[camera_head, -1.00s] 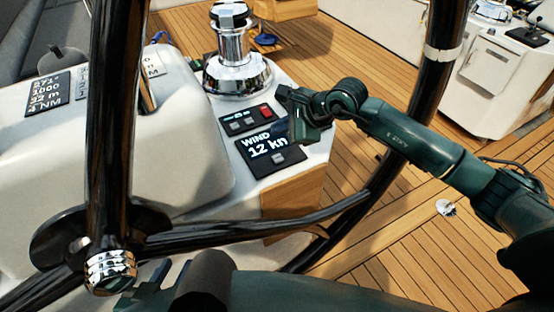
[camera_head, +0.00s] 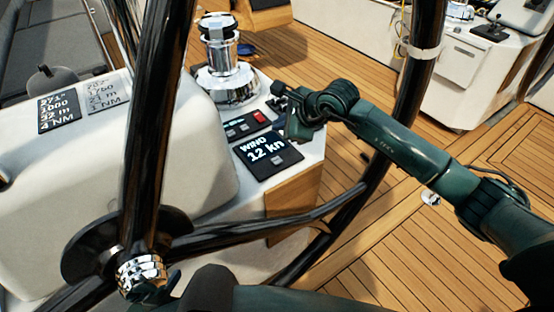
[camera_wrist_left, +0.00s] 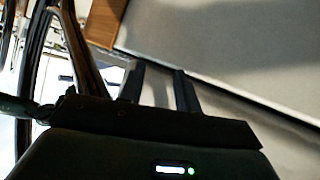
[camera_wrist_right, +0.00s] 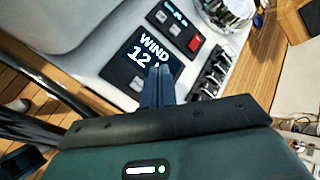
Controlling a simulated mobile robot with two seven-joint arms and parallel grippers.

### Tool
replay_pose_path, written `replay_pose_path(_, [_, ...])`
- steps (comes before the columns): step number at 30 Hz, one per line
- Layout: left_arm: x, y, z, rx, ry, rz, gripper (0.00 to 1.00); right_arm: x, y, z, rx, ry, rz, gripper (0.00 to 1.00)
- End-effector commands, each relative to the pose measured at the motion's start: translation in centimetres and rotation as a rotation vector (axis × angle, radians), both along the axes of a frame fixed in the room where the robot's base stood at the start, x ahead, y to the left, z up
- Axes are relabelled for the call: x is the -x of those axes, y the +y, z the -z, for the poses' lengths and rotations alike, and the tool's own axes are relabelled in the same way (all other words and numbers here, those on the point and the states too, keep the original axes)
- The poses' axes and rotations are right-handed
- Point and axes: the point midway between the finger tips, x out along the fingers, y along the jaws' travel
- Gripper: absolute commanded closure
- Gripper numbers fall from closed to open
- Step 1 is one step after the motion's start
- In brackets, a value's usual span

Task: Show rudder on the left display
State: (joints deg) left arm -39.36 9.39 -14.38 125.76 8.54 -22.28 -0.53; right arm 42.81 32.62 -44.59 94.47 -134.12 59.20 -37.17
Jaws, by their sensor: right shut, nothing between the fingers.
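A dark display reading "WIND 12 kn" (camera_head: 268,154) sits on the white console, with a grey button at its lower edge. It also shows in the right wrist view (camera_wrist_right: 132,58). My right gripper (camera_head: 297,130) is shut and empty beside the display's upper right; in the right wrist view its closed fingertips (camera_wrist_right: 158,74) cover the reading's right end. Two more displays sit at the upper left: one reads 271°, 1000, 32 m, 4 NM (camera_head: 59,111), and a paler one (camera_head: 106,92) is beside it. No display shows rudder. My left gripper (camera_wrist_left: 160,86) is open and empty.
A small panel with a red button (camera_head: 260,117) is just behind the wind display. A chrome winch (camera_head: 222,75) stands beyond it. The black wheel's spoke and rim (camera_head: 152,120) cross the head view. Open wooden deck (camera_head: 350,75) lies to the right.

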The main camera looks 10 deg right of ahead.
Motion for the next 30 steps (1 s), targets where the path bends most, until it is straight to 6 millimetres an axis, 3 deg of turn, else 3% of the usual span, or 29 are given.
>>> replay_pose_path(7, [-0.1, 0.0, 0.4, -0.002, -0.013, -0.002, 0.67, 0.0, 0.0, 1.3, -0.001, 0.002, 0.0, 1.0])
replay_pose_path(21, [1.1, 1.9, -0.3, -0.019, -0.135, -0.037, 0.67, 0.0, 0.0, 7.7, 0.0, 0.0, 0.0, 1.0])
replay_pose_path(30, [1.5, 2.2, -0.9, -0.02, -0.173, -0.044, 0.67, 0.0, 0.0, 8.9, 0.0, -0.001, -0.001, 1.0])
